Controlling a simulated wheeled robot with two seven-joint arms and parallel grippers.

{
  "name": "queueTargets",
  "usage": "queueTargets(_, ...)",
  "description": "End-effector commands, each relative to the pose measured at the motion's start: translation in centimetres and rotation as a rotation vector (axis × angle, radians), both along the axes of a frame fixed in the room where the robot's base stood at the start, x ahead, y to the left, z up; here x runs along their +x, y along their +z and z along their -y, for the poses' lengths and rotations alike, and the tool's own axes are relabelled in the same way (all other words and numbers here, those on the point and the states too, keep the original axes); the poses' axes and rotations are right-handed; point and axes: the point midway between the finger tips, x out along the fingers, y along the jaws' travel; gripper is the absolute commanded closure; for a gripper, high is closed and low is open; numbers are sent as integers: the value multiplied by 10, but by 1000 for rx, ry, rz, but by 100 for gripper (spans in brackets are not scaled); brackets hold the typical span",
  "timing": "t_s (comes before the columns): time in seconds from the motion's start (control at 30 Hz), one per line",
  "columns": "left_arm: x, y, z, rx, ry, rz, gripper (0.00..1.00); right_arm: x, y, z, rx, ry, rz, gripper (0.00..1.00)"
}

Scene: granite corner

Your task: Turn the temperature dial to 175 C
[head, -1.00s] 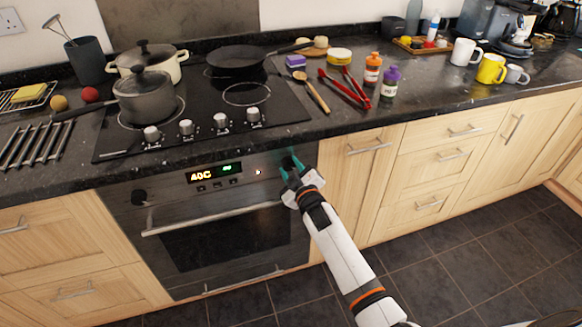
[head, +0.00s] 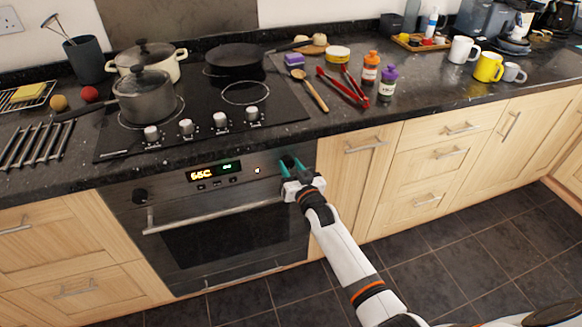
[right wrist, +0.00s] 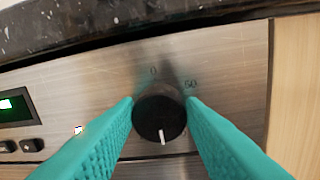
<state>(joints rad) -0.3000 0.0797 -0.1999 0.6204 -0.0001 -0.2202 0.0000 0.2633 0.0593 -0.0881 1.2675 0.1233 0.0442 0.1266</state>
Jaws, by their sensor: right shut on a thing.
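The temperature dial (right wrist: 160,112) is a round black knob with a white pointer mark, which points down in the right wrist view. Marks "0" and "50" are printed on the steel panel above it. My right gripper (head: 291,163) is shut on the dial at the right end of the oven panel; its teal fingers (right wrist: 161,116) touch the dial's left and right sides. In the head view the fingers mostly hide the dial. The oven display (head: 200,175) glows and seems to read about 65C. My left gripper is not in view.
A second black knob (head: 139,196) sits at the panel's left end. The oven door handle (head: 215,217) runs below the panel, and the worktop edge (head: 240,148) overhangs above. The hob (head: 205,120) holds pots and a pan. The floor in front is clear.

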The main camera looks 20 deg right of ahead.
Motion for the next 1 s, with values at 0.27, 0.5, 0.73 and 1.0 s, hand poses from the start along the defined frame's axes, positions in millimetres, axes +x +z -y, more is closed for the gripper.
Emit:
queueTargets(0.27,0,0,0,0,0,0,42,-1,-3,0,94,0,-6,86)
queueTargets(0.5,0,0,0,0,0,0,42,-1,-3,0,115,1,-6,86)
queueTargets(0.73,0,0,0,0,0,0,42,-1,-3,0,115,1,-7,86)
queueTargets(1.0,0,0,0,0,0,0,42,-1,-2,0,114,0,-4,42)
